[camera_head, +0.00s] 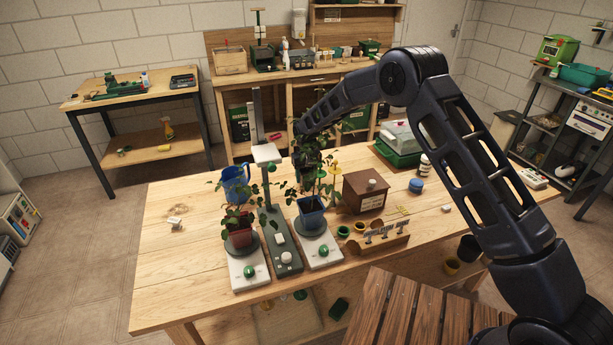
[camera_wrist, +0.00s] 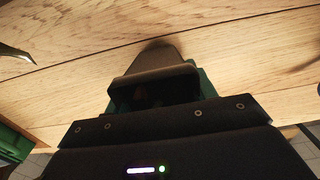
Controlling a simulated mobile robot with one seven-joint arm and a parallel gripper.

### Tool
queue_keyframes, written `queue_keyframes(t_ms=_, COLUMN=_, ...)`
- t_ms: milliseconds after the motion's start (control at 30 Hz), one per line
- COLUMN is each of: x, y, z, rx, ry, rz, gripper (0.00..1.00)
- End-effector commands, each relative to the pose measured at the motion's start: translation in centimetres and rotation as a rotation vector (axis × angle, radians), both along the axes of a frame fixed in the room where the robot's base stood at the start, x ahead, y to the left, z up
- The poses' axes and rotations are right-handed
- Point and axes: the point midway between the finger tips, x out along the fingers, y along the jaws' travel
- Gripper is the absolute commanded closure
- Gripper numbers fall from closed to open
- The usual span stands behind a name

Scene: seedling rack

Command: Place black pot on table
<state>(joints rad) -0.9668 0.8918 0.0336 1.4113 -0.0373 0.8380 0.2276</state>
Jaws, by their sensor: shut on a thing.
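My gripper (camera_wrist: 155,98) is shut on a dark pot-like thing, seemingly the black pot (camera_wrist: 154,66), between its green-edged fingers in the wrist view. The wooden table (camera_wrist: 60,50) lies behind it there, with shadow by the pot. I cannot tell whether the pot touches the table. In the head view my arm reaches over the table (camera_head: 175,275) to its far middle. The gripper and held pot are mostly hidden behind a leafy plant there.
Red (camera_head: 239,237) and blue (camera_head: 312,218) plant pots stand on white bases. Nearby are a blue jug (camera_head: 234,180), a brown box (camera_head: 366,191), a small wooden rack (camera_head: 380,239) and a green tray (camera_head: 395,155). The table's left part is mostly clear.

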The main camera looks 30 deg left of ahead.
Motion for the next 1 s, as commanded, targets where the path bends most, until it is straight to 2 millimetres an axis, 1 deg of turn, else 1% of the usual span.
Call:
queue_keyframes(t_ms=267, x=0.0, y=0.0, z=-0.3, rx=0.000, ry=0.000, rz=0.000, gripper=0.71)
queue_keyframes(t_ms=300, x=0.0, y=0.0, z=-0.3, rx=-0.001, ry=0.001, rz=0.000, gripper=0.39)
queue_keyframes(t_ms=367, x=0.0, y=0.0, z=-0.2, rx=-0.001, ry=0.001, rz=0.000, gripper=0.27)
queue_keyframes(t_ms=400, x=0.0, y=0.0, z=-0.2, rx=-0.001, ry=0.001, rz=0.000, gripper=0.23)
queue_keyframes(t_ms=667, x=0.0, y=0.0, z=-0.2, rx=0.000, ry=0.000, rz=0.000, gripper=0.23)
queue_keyframes(t_ms=767, x=0.0, y=0.0, z=0.2, rx=0.000, ry=0.000, rz=0.000, gripper=0.23)
queue_keyframes(t_ms=867, x=0.0, y=0.0, z=1.3, rx=0.001, ry=-0.001, rz=0.000, gripper=0.23)
queue_keyframes(t_ms=1000, x=0.0, y=0.0, z=3.7, rx=0.003, ry=-0.001, rz=0.000, gripper=0.23)
